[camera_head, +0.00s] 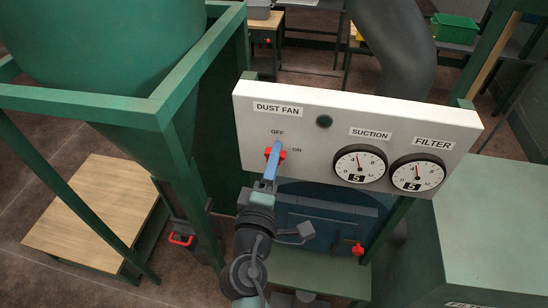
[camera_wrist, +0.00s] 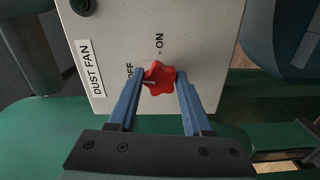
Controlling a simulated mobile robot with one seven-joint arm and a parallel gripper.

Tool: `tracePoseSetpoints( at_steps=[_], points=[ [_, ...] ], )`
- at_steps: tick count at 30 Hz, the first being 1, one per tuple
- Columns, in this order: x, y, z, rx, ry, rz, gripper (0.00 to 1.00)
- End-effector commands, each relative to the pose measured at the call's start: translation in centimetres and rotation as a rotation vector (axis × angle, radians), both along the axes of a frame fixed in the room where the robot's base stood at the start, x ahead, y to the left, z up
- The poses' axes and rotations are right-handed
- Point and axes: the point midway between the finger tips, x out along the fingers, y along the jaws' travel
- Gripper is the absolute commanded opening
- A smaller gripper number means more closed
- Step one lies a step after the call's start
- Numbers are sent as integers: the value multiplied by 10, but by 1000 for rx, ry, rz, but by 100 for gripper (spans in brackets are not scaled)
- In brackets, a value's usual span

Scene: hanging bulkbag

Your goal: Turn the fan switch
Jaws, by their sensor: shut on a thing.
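The fan switch is a red lobed knob (camera_head: 282,155) on the white panel (camera_head: 300,104), below the "DUST FAN" label, with "OFF" above it and "ON" to its right. It also shows in the wrist view (camera_wrist: 159,74), where its pale mark points left, toward the side of "OFF". My gripper (camera_head: 273,151) reaches up to the panel from below. In the wrist view, the blue fingers of my gripper (camera_wrist: 157,80) stand on both sides of the knob, shut on it. In the head view the fingers hide part of the knob.
Two dials, suction (camera_head: 360,164) and filter (camera_head: 416,175), sit to the right on the panel. A dark round button (camera_head: 324,121) is above. A green frame (camera_head: 165,112) with a hopper stands close at left. A red valve handle (camera_head: 358,249) is below the panel.

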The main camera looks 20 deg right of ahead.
Motion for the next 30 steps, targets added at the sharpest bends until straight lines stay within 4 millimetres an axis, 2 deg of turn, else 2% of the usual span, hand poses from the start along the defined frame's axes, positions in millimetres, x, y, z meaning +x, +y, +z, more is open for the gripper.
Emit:
tracePoseSetpoints(
  at_steps=[9, 24, 25, 29, 30],
  points=[
    [0, 0, 0, -85, 58, 1, 0],
    [0, 0, -1, -101, 69, 1, 0],
    [0, 0, -1, -100, 68, 1, 53],
    [0, 0, -1, -99, 68, 1, 77],
    [0, 0, 0, -99, 68, 1, 80]
  ],
)
